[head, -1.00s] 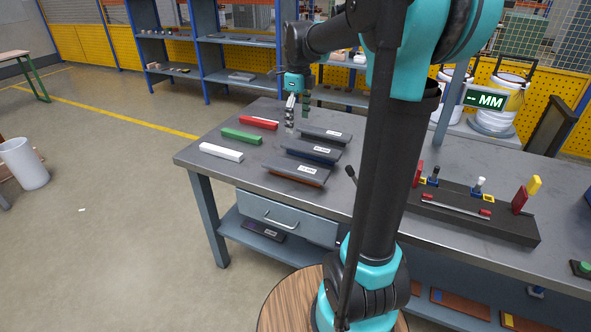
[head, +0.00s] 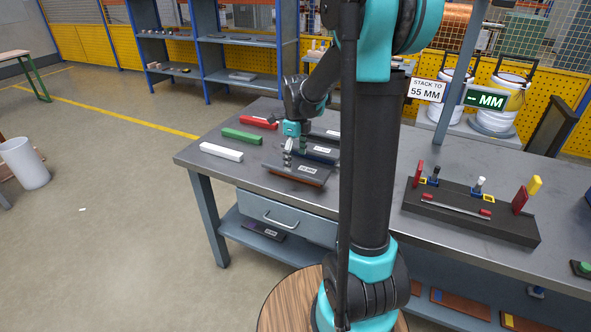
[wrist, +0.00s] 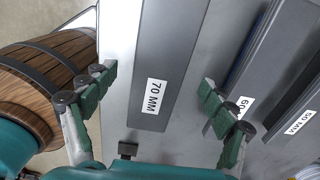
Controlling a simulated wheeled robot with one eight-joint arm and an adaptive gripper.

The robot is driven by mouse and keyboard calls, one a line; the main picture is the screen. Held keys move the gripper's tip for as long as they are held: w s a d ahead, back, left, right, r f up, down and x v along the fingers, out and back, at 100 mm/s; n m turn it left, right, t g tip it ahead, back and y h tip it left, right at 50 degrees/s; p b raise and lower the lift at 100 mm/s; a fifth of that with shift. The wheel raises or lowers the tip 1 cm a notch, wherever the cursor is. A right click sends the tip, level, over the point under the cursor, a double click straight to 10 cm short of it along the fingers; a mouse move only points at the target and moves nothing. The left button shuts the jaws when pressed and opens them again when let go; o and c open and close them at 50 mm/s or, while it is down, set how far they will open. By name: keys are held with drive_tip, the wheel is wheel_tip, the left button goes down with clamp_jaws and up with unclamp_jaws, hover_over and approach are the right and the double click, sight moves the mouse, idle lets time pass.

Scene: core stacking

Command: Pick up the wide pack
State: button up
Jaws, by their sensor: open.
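The widest of three dark grey packs, labelled 70 MM, lies on the workbench; it is the front one (head: 297,171) in the head view and shows in the wrist view (wrist: 178,45). Its side is brownish-orange. My gripper (head: 289,160) is above the left part of this pack, pointing down. In the wrist view my open gripper (wrist: 157,84) has one green-padded finger on each side of the pack, with gaps between. I cannot tell how far the fingertips are above the bench. The gripper holds nothing.
The 60 pack (wrist: 256,66) is close beside the right finger, with the 50 MM pack (wrist: 300,95) beyond. White (head: 221,152), green (head: 241,136) and red (head: 259,122) bars lie to the left. A black tray (head: 470,225) stands right. A sign (head: 426,90) reads STACK TO 55 MM.

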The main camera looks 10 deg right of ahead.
drive_tip(key=shift+f, duration=1.25)
drive_tip(key=shift+c, duration=0.4)
clamp_jaws()
drive_tip(key=shift+r, duration=0.1)
